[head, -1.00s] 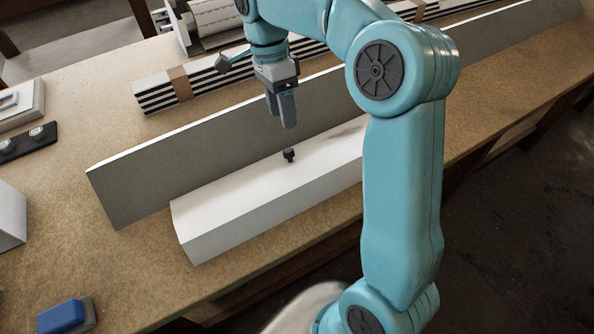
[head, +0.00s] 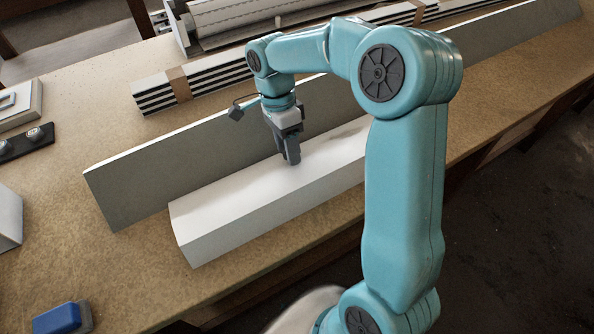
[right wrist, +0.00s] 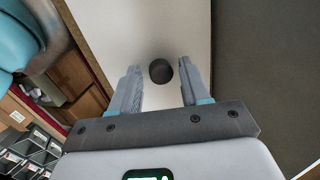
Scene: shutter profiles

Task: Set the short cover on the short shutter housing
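The short cover (head: 250,205) is a long white box-shaped piece lying on the bench in the head view. Its black knob (right wrist: 161,70) shows in the right wrist view and is hidden behind the fingers in the head view. My right gripper (head: 290,158) is low over the cover's top, pointing down. In the right wrist view its fingers (right wrist: 159,72) are open, one on each side of the knob, with gaps between. The shutter housing with a pale roller (head: 235,18) seems to be the one at the back, partly cut off by the frame. My left gripper is not in view.
A long grey panel (head: 150,180) stands right behind the cover. Striped profiles (head: 200,84) lie farther back. A blue block (head: 60,318) and a black strip with knobs (head: 25,143) are at the left. The bench's front edge runs close to the cover.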

